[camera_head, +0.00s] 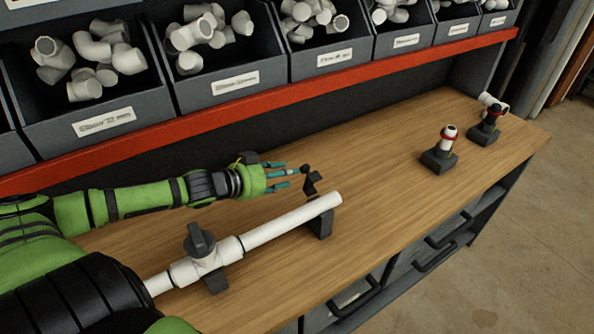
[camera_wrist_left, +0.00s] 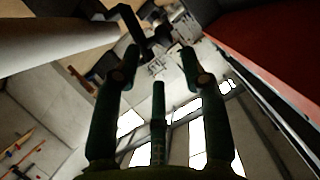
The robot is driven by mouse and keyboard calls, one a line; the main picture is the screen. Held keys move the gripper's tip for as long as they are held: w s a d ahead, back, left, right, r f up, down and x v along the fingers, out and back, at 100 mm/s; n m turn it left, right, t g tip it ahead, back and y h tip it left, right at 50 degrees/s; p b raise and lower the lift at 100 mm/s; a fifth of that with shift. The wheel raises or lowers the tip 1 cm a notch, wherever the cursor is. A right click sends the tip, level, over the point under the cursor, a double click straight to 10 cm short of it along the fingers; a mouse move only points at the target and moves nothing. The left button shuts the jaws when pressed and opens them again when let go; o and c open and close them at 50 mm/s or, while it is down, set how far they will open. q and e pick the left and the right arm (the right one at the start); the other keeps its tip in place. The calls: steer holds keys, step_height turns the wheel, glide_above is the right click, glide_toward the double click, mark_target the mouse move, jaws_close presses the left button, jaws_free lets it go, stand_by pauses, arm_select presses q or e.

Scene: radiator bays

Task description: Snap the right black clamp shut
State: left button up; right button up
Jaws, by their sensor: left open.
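The right black clamp (camera_head: 312,182) stands raised and open at the right end of the white pipe (camera_head: 290,222), above its dark support block (camera_head: 321,222). The pipe lies along the bench in that support. My left gripper (camera_head: 288,171) is open and empty just left of the raised clamp, with its fingers pointing at it. I cannot tell whether they touch. In the left wrist view the dark clamp (camera_wrist_left: 130,22) shows beyond the spread fingers (camera_wrist_left: 160,65), with the pale pipe (camera_wrist_left: 55,38) at upper left. My right gripper is out of view.
Two small fittings on dark stands (camera_head: 439,160) (camera_head: 484,133) are at right. Grey bins (camera_head: 225,88) of fittings line the back above a red rail (camera_head: 270,103). The bench (camera_head: 390,190) between is clear.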

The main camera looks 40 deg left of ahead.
mark_target(301, 170)
arm_select(q)
steer(key=shift+w+f, duration=0.1)
steer(key=shift+w, duration=0.35)
steer(key=shift+w+f, duration=0.35)
steer(key=shift+w, duration=0.3)
steer(key=shift+x, duration=1)
steer(key=shift+w+d+f+p, duration=0.2)
steer(key=shift+w+p, duration=0.1)
steer(key=shift+w, duration=0.15)
steer(key=shift+w+f, duration=0.1)
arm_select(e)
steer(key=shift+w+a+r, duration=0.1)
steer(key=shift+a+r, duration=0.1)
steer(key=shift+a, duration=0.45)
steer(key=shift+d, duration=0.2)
arm_select(q)
jaws_close()
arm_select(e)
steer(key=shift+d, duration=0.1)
